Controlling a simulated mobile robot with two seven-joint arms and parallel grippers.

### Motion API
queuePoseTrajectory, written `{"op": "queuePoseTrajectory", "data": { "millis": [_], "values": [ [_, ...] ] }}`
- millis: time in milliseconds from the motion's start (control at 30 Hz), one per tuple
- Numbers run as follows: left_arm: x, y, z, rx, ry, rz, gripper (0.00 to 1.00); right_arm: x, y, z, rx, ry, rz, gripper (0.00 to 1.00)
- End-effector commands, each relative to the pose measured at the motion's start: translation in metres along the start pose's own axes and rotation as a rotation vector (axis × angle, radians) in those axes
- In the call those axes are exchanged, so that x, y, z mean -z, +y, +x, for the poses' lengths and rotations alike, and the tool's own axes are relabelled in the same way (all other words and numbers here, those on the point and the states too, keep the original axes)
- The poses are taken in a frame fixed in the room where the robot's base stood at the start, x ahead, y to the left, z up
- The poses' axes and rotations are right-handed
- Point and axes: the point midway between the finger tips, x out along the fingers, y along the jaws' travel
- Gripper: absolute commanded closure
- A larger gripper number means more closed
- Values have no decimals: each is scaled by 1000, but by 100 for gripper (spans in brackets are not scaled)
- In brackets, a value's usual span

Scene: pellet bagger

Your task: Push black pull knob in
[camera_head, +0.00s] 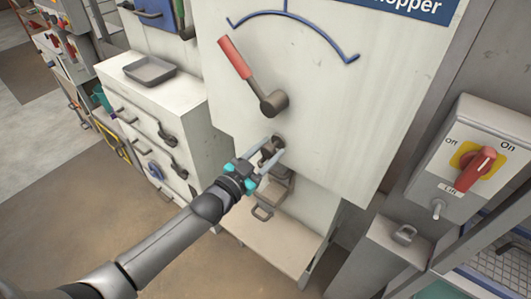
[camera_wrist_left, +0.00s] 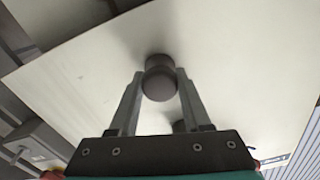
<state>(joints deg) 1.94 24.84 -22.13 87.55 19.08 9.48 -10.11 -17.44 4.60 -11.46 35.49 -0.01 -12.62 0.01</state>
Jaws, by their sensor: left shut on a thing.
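The black pull knob (camera_head: 277,142) sits on the lower front of the pale hopper panel (camera_head: 330,110). In the left wrist view the dark round knob (camera_wrist_left: 159,82) stands between the two fingers, in front of the panel. My left gripper (camera_head: 272,155) comes from below left and is shut on the knob, one finger on each side. It also shows in the left wrist view (camera_wrist_left: 160,95). The fingers partly hide the knob in the head view. How far the knob stands out is hard to tell. My right gripper is not in view.
A red-handled lever (camera_head: 235,58) sits above the knob, under a blue arc. A switch box (camera_head: 470,155) with a red rotary handle is at the right. A spout (camera_head: 277,188) lies just below the gripper. A grey tray (camera_head: 150,70) rests on a drawer cabinet at left.

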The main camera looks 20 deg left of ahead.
Motion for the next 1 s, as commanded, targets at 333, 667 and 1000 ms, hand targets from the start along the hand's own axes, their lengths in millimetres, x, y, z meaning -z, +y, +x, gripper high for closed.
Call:
{"op": "queuePoseTrajectory", "data": {
  "millis": [333, 667, 1000],
  "values": [
    [1, 0, 3, 1, 2, 0, 44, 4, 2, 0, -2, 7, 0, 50],
    [1, 0, 2, 1, 2, 0, 22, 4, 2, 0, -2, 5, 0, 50],
    [0, 0, -14, 0, -1, 0, 22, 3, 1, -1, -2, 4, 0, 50]
  ]
}}
